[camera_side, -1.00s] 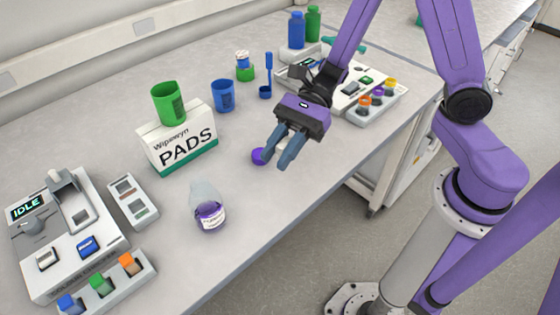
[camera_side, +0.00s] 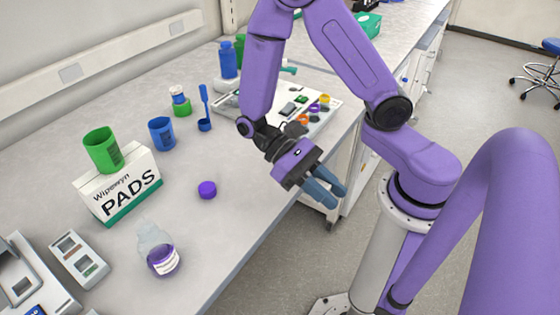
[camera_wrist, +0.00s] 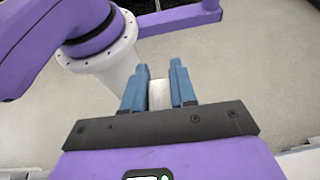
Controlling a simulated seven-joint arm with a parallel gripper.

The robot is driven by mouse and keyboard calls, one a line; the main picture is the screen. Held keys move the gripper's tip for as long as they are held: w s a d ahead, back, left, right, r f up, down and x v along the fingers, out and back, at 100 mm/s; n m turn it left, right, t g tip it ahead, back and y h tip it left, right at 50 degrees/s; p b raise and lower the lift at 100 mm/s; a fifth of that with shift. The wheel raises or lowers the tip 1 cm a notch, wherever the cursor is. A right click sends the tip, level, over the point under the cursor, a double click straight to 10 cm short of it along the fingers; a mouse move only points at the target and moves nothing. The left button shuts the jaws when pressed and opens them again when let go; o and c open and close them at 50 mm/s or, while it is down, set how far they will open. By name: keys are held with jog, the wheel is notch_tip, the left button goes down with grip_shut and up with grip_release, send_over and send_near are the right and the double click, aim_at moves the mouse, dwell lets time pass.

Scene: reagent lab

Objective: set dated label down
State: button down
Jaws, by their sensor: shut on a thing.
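My gripper (camera_side: 324,192) hangs past the bench's front edge, over the floor; it also shows in the wrist view (camera_wrist: 159,78). Its blue fingers are shut on a small pale piece (camera_wrist: 160,96), which looks like the dated label. No writing on it can be read, and in the side view the fingers hide it. A clear bottle (camera_side: 160,252) with purple liquid and a white label of its own stands on the bench. A purple cap (camera_side: 207,189) lies on the bench behind it.
A box of pads (camera_side: 125,188) carries a green beaker (camera_side: 102,150). A blue beaker (camera_side: 162,134), a blue scoop (camera_side: 205,118) and a green-based bottle (camera_side: 180,102) stand behind. A tray device (camera_side: 290,108) is at the back right. Bench space around the purple cap is clear.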

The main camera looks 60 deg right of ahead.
jog(key=w+d+n+t+h, duration=0.3)
jog(key=d+n+h, duration=0.3)
jog(key=w+d+n+t+h, duration=0.3)
jog(key=d+n+t+h, duration=0.1)
jog(key=d+n+h, duration=0.25)
jog(key=w+r+n+t, duration=0.1)
jog(key=w+n+t, duration=1)
jog(key=w+t, duration=0.1)
jog(key=shift+h, duration=0.35)
jog(key=shift+w+a+f, duration=0.1)
jog(key=shift+a+f, duration=0.05)
jog(key=shift+f, duration=1.5)
jog(key=shift+w+a+f, duration=0.1)
jog(key=shift+a+f, duration=0.05)
jog(key=shift+f, duration=1.45)
jog(key=shift+f, duration=0.1)
jog(key=c, duration=0.9)
grip_release()
